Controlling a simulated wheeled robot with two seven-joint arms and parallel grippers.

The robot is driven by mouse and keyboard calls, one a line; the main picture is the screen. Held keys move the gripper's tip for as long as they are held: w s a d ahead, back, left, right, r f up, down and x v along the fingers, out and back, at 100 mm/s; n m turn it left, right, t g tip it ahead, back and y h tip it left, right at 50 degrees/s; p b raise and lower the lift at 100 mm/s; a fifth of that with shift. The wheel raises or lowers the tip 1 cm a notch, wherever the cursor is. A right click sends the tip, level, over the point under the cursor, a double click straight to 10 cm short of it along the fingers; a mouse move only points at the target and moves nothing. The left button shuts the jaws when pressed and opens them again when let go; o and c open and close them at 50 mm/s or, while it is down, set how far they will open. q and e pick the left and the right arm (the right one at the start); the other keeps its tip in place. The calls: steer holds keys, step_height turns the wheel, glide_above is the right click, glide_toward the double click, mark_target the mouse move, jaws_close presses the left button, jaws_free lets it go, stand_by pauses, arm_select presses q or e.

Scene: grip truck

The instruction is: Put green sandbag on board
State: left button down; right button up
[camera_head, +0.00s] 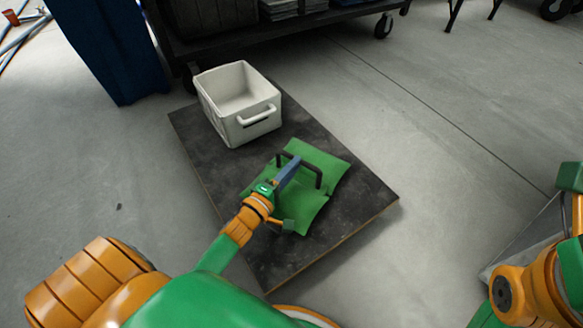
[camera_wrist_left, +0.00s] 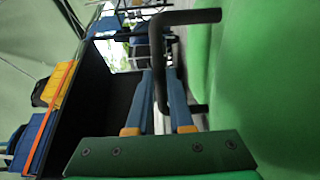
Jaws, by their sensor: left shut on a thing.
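The green sandbag (camera_head: 313,199) lies on the dark board (camera_head: 362,207), on its right half. Its black handle stands up from the middle of the bag. My left gripper (camera_head: 288,166) is over the bag, shut on the handle. In the left wrist view the blue fingers (camera_wrist_left: 161,95) are on either side of the black handle (camera_wrist_left: 185,18), with the green sandbag (camera_wrist_left: 270,80) filling the right side. My right arm shows at the right edge of the head view, but its gripper is out of view.
A white bin (camera_head: 240,104) with a handle stands on the far part of the board, close behind the sandbag. A dark wheeled cart (camera_head: 290,27) stands beyond it. A blue thing (camera_head: 110,45) stands at upper left.

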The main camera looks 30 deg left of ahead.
arm_select(q)
steer(key=shift+r, duration=0.25)
steer(key=c, duration=1.2)
jaws_free()
steer(key=shift+f, duration=0.3)
steer(key=shift+c, duration=0.2)
steer(key=o, duration=0.4)
steer(key=shift+r, duration=0.15)
steer(key=shift+o, duration=0.2)
steer(key=shift+r, duration=0.1)
